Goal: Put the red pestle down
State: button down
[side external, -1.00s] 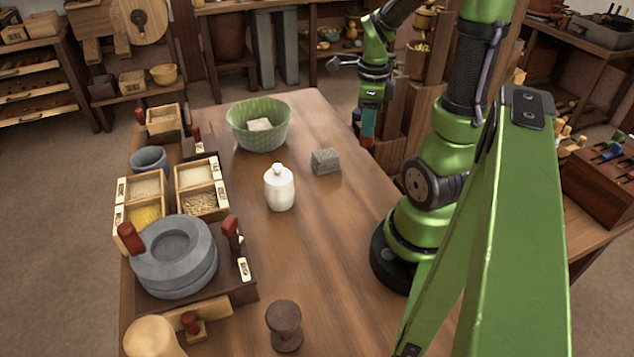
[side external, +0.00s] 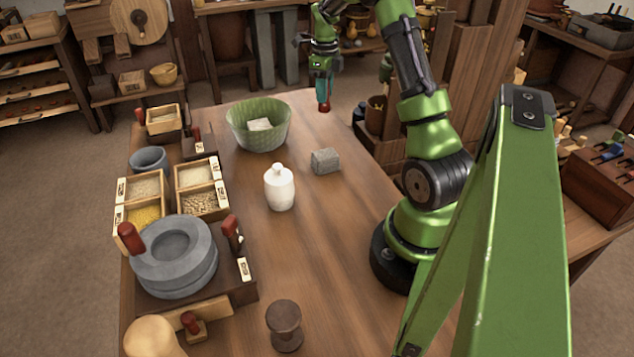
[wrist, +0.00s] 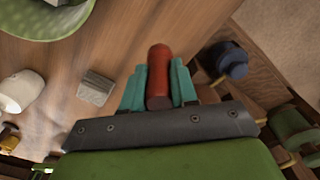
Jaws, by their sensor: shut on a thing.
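My gripper (side external: 323,92) is shut on the red pestle (side external: 324,107), which hangs below the fingers near the far right edge of the wooden table (side external: 330,240). In the wrist view, the teal fingers (wrist: 158,88) clasp the pestle's sides (wrist: 159,60), and its rounded red end sticks out past them. I cannot tell how high the pestle is above the table.
A green bowl (side external: 241,127) with a pale block inside stands left of my gripper. A grey stone block (side external: 325,161) and a white lidded jar (side external: 279,190) stand nearer. A stone quern (side external: 160,272) and grain boxes line the left side.

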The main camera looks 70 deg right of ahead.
aim_at(324, 110)
jog(key=shift+f, duration=3.15)
jog(key=shift+f, duration=0.1)
jog(key=c, duration=0.9)
grip_release()
